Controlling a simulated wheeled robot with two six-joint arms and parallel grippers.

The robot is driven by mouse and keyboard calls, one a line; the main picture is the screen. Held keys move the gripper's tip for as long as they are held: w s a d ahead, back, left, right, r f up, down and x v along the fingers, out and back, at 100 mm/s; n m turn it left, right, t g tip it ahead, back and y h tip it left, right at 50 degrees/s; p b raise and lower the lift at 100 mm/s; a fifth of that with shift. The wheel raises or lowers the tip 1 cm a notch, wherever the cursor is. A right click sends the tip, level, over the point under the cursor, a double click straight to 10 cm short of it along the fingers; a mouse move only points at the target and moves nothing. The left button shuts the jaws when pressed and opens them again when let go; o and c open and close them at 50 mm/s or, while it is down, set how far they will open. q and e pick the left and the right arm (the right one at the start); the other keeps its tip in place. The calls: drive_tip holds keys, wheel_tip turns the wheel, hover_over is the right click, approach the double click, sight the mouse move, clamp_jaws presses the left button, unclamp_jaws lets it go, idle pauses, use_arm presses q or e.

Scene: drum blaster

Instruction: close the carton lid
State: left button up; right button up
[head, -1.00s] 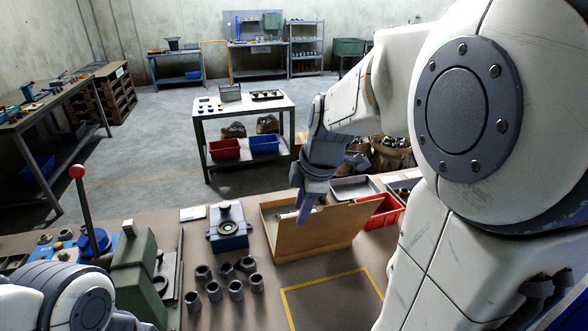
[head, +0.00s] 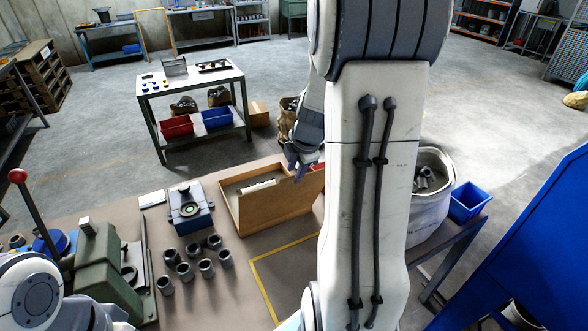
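The brown carton (head: 232,208) stands open on the workbench, with a white item (head: 257,187) inside. A flat brown panel (head: 275,208), which looks like the lid, stands raised along its near side. My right gripper (head: 300,167) is at the panel's upper right part, pointing down. Its fingertips are small and overlap the panel's edge in the picture, so I cannot tell whether they touch or grip it. My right arm hides the carton's right end. Part of my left arm shows at the lower left; its gripper is out of view.
A blue fixture (head: 188,210) and several grey pipe fittings (head: 206,268) stand left of the carton. A green machine with a red-knobbed lever (head: 18,176) is further left. A yellow-taped outline (head: 262,275) marks bare bench in front. A white sack (head: 430,205) stands right.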

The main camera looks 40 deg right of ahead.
drive_tip(key=shift+w+f, duration=0.15)
drive_tip(key=shift+f, duration=0.3)
clamp_jaws()
idle(1.1)
